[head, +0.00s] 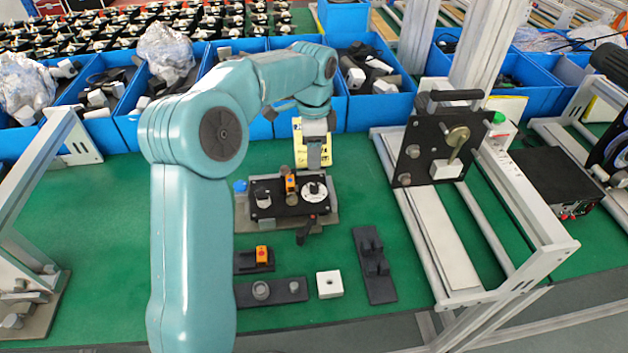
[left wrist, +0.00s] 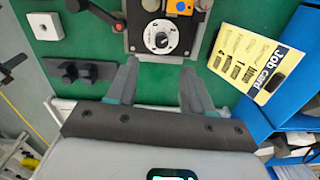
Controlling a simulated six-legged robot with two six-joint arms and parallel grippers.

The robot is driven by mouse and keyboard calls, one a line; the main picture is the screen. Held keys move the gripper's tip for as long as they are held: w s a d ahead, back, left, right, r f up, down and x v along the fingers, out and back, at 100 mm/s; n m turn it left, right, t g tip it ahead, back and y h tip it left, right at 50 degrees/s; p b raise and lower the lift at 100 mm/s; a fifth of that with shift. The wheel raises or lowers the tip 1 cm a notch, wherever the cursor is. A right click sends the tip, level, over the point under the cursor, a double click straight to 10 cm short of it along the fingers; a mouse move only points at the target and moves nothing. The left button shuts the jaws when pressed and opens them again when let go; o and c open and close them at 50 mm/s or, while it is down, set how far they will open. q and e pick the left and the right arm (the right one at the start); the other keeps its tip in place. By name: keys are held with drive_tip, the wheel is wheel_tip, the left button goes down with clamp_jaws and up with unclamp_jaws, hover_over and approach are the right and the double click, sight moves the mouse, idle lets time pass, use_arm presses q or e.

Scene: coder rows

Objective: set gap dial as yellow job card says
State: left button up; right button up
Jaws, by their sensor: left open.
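A black panel (head: 275,204) on a grey plate lies on the green table. It carries a round white dial (head: 315,191) with a black knob at its middle. The dial also shows in the left wrist view (left wrist: 160,37), with marks around its edge. A yellow job card (head: 327,148) stands behind my left gripper, partly hidden by it. My right gripper is not in view.
An orange block (head: 290,183) and a dark lever (head: 306,230) are on the panel. Black fixtures (head: 374,265) and a white block (head: 329,284) lie in front. A metal frame (head: 440,240) stands at the right, blue bins (head: 380,107) behind.

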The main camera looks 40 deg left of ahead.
sight(314, 185)
use_arm(q)
wheel_tip(314, 185, down, 10)
drive_tip(key=shift+f, duration=0.1)
drive_tip(key=shift+w+a+f, duration=0.15)
drive_tip(key=shift+w+f, duration=0.1)
drive_tip(key=shift+f, duration=0.2)
drive_tip(key=shift+s+r, duration=0.1)
drive_tip(key=shift+r, duration=0.05)
drive_tip(key=shift+c, duration=1.2)
clamp_jaws()
